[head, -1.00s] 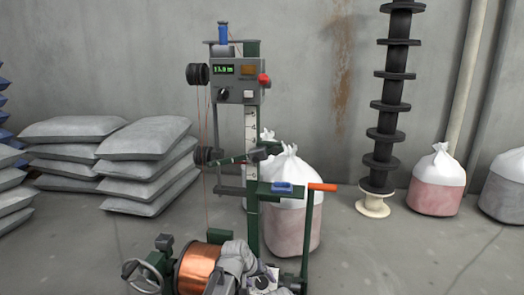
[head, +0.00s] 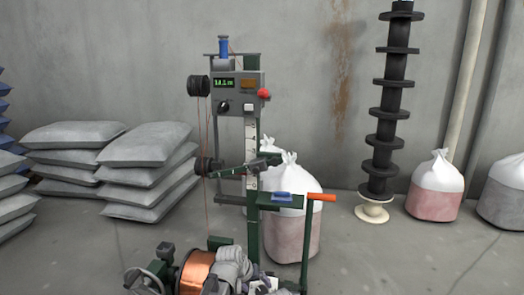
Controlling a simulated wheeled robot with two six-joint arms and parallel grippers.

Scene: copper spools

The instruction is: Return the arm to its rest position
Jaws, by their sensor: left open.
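A copper spool (head: 196,271) sits low in the winding machine (head: 252,160), at the bottom of the head view. My left gripper (head: 234,268) is a grey shape just right of the copper winding, partly cut off by the bottom edge. It is open; I see nothing held in it. Its fingertips are small and overlap the machine parts, so I cannot tell whether it touches the spool. A dark handwheel (head: 142,282) is left of the spool. My right gripper is not in view.
The machine has a counter box (head: 238,92) on its post and an orange-handled lever (head: 321,197) on the right. Grey sacks (head: 148,147) are stacked at left. White-topped bags (head: 434,187) and a column of black spools (head: 384,126) stand by the wall. Floor at right front is clear.

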